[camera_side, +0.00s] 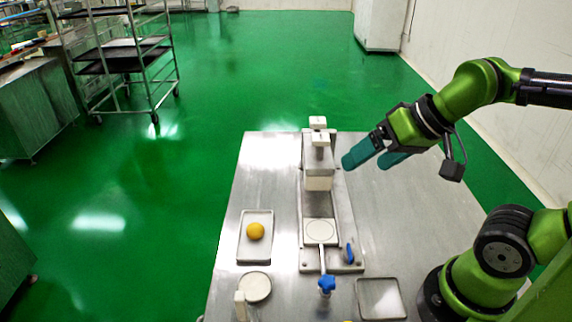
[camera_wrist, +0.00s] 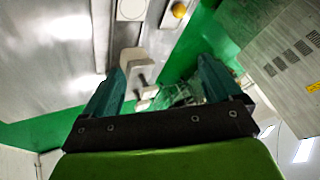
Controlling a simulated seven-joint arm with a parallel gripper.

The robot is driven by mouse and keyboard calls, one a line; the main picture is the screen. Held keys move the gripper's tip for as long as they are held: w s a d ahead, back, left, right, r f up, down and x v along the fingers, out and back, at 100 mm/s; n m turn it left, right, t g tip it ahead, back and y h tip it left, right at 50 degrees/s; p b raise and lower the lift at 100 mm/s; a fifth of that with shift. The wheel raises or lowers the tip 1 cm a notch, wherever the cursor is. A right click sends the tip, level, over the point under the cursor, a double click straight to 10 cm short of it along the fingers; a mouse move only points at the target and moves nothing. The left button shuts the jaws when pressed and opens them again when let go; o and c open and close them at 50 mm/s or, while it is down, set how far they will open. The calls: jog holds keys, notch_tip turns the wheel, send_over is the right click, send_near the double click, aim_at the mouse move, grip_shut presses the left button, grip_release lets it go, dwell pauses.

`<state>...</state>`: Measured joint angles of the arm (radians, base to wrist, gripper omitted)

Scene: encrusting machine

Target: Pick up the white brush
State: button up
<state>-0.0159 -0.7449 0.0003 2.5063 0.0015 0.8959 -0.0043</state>
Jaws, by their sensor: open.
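A small white upright object (camera_side: 241,306), which may be the white brush, stands at the front left of the steel table, beside a round white dish (camera_side: 257,287). I cannot make out bristles on it. My gripper (camera_side: 371,160) is open and empty, with its teal fingers above the back right of the table, right of the white machine block. It is far from the small white object. In the wrist view the open fingers (camera_wrist: 162,72) frame part of the machine (camera_wrist: 137,65); I cannot make out the brush there.
The encrusting machine (camera_side: 318,178) stands mid-table, with a round plate (camera_side: 320,231) and blue knobs (camera_side: 326,284) in front. The table's right side is mostly clear.

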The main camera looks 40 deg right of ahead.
jog(key=shift+d+r, duration=0.2)
jog(key=shift+c, duration=1.3)
jog(key=c, duration=0.4)
jog(key=n+g+h, duration=0.2)
jog(key=g, duration=0.5)
send_over(242, 309)
notch_tip(242, 309, down, 3)
jog(key=f, duration=1.6)
jog(key=shift+w+d+f, duration=0.2)
jog(key=shift+w+f, duration=0.15)
jog(key=shift+w, duration=0.05)
